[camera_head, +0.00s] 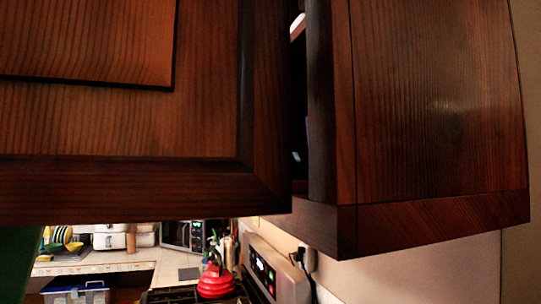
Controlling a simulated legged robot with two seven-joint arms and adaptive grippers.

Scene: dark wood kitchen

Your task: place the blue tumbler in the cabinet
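The dark wood cabinet (437,110) fills the upper right, and its door (130,120) stands partly open across the upper left. A narrow dark gap shows between the door edge and the cabinet's side. In the gap are a small bluish patch and a pale shape near the top. I cannot tell whether either is the blue tumbler, and no tumbler is clearly visible. Most of the cabinet's inside is hidden by the door. Neither of my grippers is in view.
Below the door, a red kettle (215,281) stands on the stove (192,295), beside its control panel (265,275). Farther back are a microwave (182,234), a dish rack with plates (62,238) and a blue bin (77,292).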

